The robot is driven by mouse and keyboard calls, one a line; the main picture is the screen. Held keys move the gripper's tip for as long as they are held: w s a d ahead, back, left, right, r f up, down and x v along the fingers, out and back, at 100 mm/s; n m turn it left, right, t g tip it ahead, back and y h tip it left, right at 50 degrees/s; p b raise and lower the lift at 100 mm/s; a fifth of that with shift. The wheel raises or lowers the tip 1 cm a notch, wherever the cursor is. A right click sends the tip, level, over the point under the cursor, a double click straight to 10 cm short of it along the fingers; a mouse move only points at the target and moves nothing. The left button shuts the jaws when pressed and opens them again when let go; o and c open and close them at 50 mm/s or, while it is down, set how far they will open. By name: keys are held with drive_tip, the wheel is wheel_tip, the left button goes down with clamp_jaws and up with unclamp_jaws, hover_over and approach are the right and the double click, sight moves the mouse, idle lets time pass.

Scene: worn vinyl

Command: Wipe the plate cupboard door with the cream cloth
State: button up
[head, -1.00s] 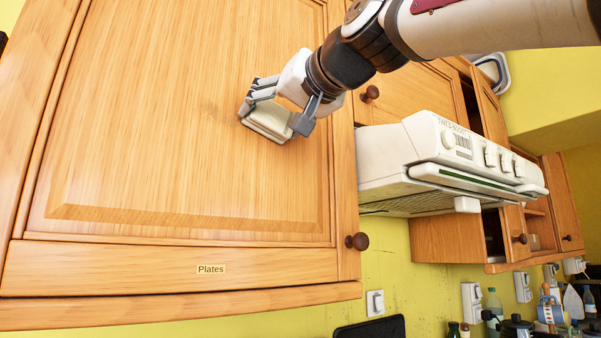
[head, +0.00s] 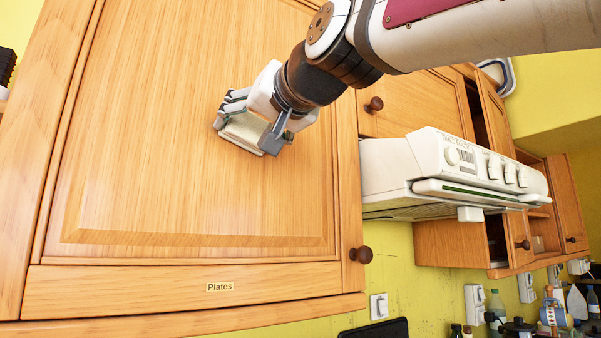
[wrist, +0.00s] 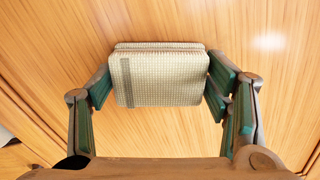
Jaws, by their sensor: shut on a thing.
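The plate cupboard door (head: 150,190) is light wood with a raised panel and a "Plates" label (head: 220,287) on its lower rail. A dark round knob (head: 361,255) sits at its lower right. My gripper (head: 252,126) is at the upper right part of the panel. It is shut on the folded cream cloth (head: 240,138), which lies against or very close to the door. In the wrist view the cloth (wrist: 165,80), with a grey stripe at its left, sits between the two fingers of my gripper (wrist: 160,95), the wood grain behind it.
A white range hood (head: 450,170) juts out right of the door, below my arm. More wooden cupboards (head: 450,245) hang beyond it, one partly open. Bottles and mugs stand at the lower right. The panel left of and below the cloth is clear.

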sight(182, 123)
drive_tip(key=s+a+p, duration=0.1)
drive_tip(key=a+p, duration=0.1)
drive_tip(key=shift+s+a+r+p, duration=0.1)
drive_tip(key=shift+s+a+p, duration=0.05)
drive_tip(key=shift+s+p, duration=0.25)
drive_tip(key=shift+s+a+p, duration=0.7)
drive_tip(key=shift+a+p, duration=0.25)
drive_tip(key=shift+p, duration=0.4)
drive_tip(key=shift+s+a+p, duration=0.1)
drive_tip(key=shift+p, duration=0.4)
drive_tip(key=shift+s+a+p, duration=0.1)
drive_tip(key=shift+p, duration=0.2)
drive_tip(key=shift+s+a+p, duration=0.75)
drive_tip(key=shift+a+p, duration=0.05)
drive_tip(key=shift+p, duration=0.85)
drive_tip(key=shift+s+a, duration=0.65)
drive_tip(key=shift+a, duration=0.3)
